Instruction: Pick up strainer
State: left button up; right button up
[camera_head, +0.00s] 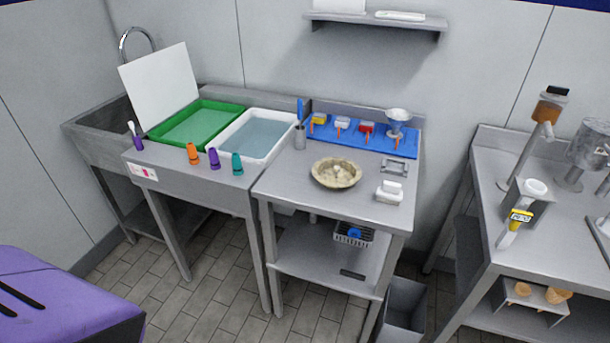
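A small pale round bowl-shaped piece (399,115) stands at the right end of a blue mat (404,147) at the back of the middle table. It may be the strainer, but it is too small to tell for sure. A white slotted basket (346,239) with something blue in it sits on the lower shelf of the same table. Neither of my grippers shows in the head view.
A beige bowl (323,176), a metal tray (394,167) and a white block (389,194) stand on the middle table (290,187). Several coloured tools lie on the mat. A water tub (287,128) and green tray (235,109) are left. A grey bin (404,310) stands below right.

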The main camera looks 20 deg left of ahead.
aim_at(334, 173)
jog(key=i+u, duration=0.2)
jog(key=u, duration=0.2)
jog(key=i+l+u, duration=0.2)
jog(key=u, duration=0.2)
jog(key=i+l+u, duration=0.15)
jog(key=u, duration=0.25)
